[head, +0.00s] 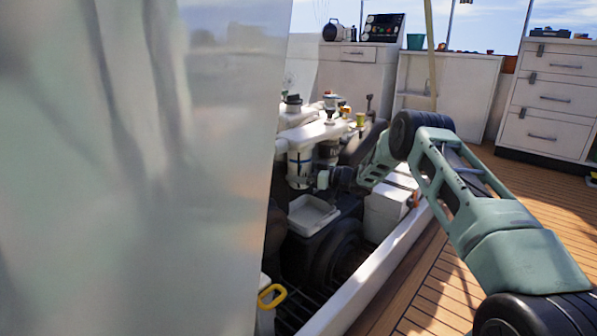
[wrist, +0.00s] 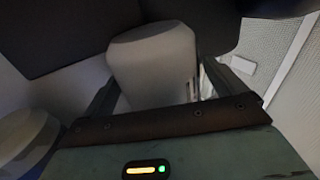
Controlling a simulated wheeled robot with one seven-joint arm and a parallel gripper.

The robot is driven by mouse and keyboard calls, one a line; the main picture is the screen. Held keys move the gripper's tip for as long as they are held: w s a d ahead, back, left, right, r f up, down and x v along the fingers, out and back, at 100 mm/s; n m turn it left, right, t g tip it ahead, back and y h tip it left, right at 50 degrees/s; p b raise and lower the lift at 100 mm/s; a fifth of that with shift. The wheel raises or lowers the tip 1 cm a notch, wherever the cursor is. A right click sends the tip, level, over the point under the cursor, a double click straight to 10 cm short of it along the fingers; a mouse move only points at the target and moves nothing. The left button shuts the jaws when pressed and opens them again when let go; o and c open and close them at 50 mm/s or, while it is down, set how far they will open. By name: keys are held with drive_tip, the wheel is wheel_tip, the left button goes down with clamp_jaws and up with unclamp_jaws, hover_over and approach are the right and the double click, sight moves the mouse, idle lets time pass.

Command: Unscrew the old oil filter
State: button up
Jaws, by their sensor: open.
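A white canister with a blue band (head: 299,166), which looks like an oil filter, hangs upright under the pale engine block. A darker canister (head: 328,150) is just right of it. My gripper (head: 322,180) is beside the lower right of the white canister, its fingers small and partly hidden by my wrist. In the wrist view a pale rounded cylinder (wrist: 155,62) stands between the two spread fingers, probably the same filter. The jaws are open, and I cannot tell whether either finger touches it.
A white tray (head: 312,214) lies below the canister. A black round engine part (head: 337,252) is lower down. A large pale panel (head: 130,170) blocks the left of the head view. The white hatch edge (head: 372,290) runs along the right, with open wooden deck (head: 440,275) beyond.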

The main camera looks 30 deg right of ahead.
drive_tip(key=shift+c, duration=0.4)
drive_tip(key=c, duration=1.2)
drive_tip(key=shift+r+m+t+h+p, duration=0.3)
drive_tip(key=shift+m+t+h+p, duration=0.15)
drive_tip(key=shift+p, duration=0.3)
drive_tip(key=shift+a+m+t+h+p, duration=0.1)
drive_tip(key=shift+m+t+h+p, duration=0.15)
drive_tip(key=shift+h+p, duration=0.2)
drive_tip(key=shift+f+m+t+h+p, duration=0.3)
drive_tip(key=shift+m+t+h+p, duration=0.15)
drive_tip(key=shift+m+h, duration=0.35)
drive_tip(key=shift+r+h, duration=0.1)
drive_tip(key=shift+h, duration=0.2)
drive_tip(key=shift+a+r+m+t+h+p, duration=0.1)
drive_tip(key=shift+m+t+h+p, duration=0.5)
drive_tip(key=shift+h+p, duration=0.15)
drive_tip(key=shift+m+t+h, duration=0.25)
drive_tip(key=shift+m+h, duration=0.45)
drive_tip(key=shift+h, duration=0.45)
